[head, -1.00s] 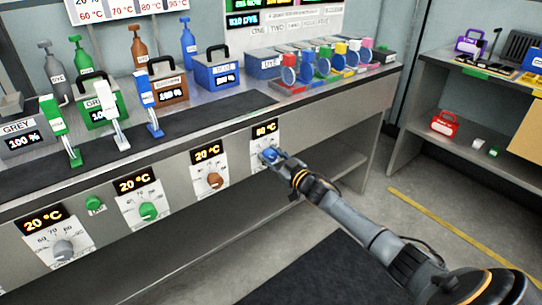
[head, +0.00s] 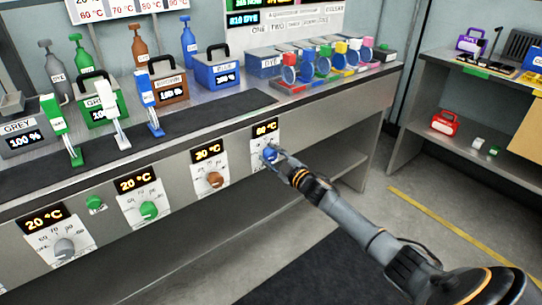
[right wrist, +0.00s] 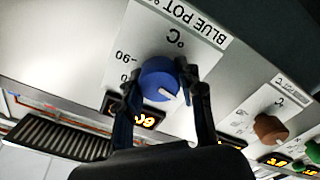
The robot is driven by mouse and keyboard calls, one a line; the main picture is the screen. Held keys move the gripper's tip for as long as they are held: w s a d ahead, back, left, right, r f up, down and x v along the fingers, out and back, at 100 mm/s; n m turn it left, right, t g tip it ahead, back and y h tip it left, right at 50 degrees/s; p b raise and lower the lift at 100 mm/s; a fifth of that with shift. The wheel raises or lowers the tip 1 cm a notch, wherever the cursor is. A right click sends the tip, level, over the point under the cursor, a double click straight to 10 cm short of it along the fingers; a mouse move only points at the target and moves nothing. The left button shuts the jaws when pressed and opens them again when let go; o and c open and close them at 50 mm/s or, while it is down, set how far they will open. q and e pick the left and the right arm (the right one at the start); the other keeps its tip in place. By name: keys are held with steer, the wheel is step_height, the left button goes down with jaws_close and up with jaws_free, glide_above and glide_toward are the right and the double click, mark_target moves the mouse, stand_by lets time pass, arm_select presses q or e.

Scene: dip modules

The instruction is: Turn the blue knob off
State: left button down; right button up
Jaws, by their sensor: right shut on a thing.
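The blue knob (head: 269,154) sits on a white dial plate (head: 261,140) at the right end of the bench's front panel. In the right wrist view the blue knob (right wrist: 158,82) has a pale pointer mark, and the plate reads "BLUE POT" upside down. My right gripper (head: 274,154) is shut on the knob; in the wrist view its two dark fingers (right wrist: 166,78) lie on either side of it. An orange-lit display (head: 265,129) is above the dial; its digits are blurred. My left gripper is not in view.
Brown (head: 215,180), green (head: 148,210) and grey (head: 64,248) knobs sit in a row to the left, with a small green button (head: 95,203). Pots, bottles and coloured cups stand on the bench above.

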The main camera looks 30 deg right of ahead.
stand_by(0.4)
steer(key=o, duration=1.2)
steer(key=shift+s, duration=0.15)
steer(key=s, duration=0.7)
steer(key=s+d, duration=0.1)
steer(key=s, duration=0.3)
steer(key=shift+s, duration=0.35)
